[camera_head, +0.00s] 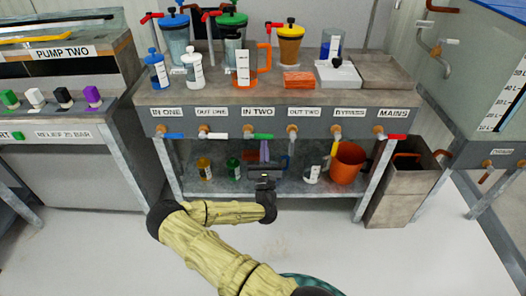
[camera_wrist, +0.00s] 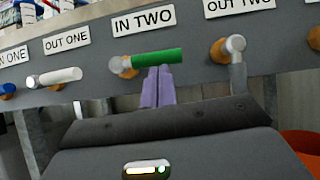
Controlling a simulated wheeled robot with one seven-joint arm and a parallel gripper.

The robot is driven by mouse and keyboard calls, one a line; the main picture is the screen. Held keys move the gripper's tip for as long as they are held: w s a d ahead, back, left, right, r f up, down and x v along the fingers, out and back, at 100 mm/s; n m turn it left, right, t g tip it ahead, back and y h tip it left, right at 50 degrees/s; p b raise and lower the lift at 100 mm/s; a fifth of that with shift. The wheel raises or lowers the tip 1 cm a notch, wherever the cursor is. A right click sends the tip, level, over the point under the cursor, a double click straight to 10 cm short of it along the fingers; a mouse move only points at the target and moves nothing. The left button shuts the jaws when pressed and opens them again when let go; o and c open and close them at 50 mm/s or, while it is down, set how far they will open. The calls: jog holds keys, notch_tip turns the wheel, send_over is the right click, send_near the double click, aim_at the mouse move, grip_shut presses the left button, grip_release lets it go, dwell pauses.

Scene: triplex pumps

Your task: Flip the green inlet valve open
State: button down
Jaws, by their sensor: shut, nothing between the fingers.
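The green valve handle (camera_head: 263,136) sits on the grey panel under the "IN TWO" label (camera_head: 258,112). It lies level, pointing right from its brass-coloured fitting. In the wrist view the green handle (camera_wrist: 157,58) runs across the upper middle. My gripper (camera_head: 264,150) is in front of the panel, just below the handle. Its purple fingers in the wrist view (camera_wrist: 158,82) are together and empty, with tips at the underside of the handle's middle. I cannot tell if they touch it.
The white "OUT ONE" handle (camera_wrist: 60,76) lies level to the left. The grey "OUT TWO" handle (camera_wrist: 237,68) hangs down to the right. The yellow bypass handle (camera_head: 335,143) hangs down. The red mains handle (camera_head: 396,137) is level. A lower shelf holds bottles and an orange jug (camera_head: 348,163).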

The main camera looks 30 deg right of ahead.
jog(key=shift+f, duration=0.1)
dwell(0.5)
jog(key=w+f+b+v, duration=0.1)
jog(key=f+b+v, duration=0.1)
jog(key=v, duration=1)
jog(key=shift+f+b, duration=0.35)
